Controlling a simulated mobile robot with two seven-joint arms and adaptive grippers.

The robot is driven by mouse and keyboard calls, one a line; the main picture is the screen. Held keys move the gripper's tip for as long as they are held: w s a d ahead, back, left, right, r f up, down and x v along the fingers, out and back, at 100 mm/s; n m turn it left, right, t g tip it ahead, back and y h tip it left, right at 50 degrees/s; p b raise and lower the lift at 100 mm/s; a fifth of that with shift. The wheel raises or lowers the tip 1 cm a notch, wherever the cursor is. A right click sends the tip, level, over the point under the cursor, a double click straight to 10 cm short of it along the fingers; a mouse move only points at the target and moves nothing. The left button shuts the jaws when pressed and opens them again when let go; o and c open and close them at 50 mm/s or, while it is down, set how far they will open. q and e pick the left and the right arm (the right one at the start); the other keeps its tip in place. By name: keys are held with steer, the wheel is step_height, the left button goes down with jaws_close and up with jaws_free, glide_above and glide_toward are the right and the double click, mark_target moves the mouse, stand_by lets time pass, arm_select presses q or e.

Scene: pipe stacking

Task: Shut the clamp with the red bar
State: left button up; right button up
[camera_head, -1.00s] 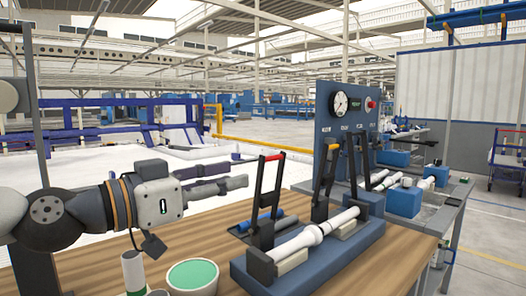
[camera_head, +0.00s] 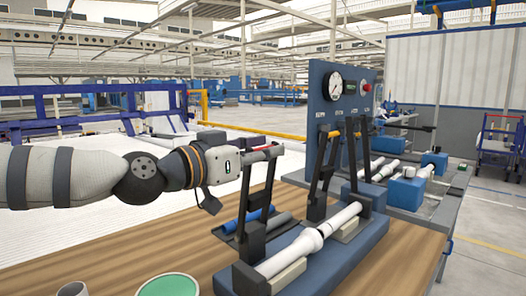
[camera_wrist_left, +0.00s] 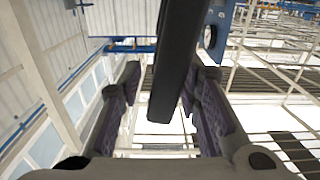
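The clamp with the red bar (camera_head: 276,146) stands with its black lever arms (camera_head: 245,196) upright at the near end of the blue base (camera_head: 345,264). A white pipe (camera_head: 307,242) lies along that base. My left gripper (camera_head: 265,153) is at the top of the lever, by the red bar. In the left wrist view a dark lever arm (camera_wrist_left: 180,62) runs between the two spread fingers (camera_wrist_left: 165,105). The fingers look apart from it, and the red bar does not show there. My right gripper is in neither view.
A second upright clamp (camera_head: 323,175) with yellow on its lever stands farther along the base. A blue panel (camera_head: 320,92) with a gauge rises behind. A green-topped round container (camera_head: 168,287) stands at the front. The wooden table (camera_head: 120,250) is clear at left.

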arm_select(q)
steer(key=shift+c, duration=0.5)
jaws_close()
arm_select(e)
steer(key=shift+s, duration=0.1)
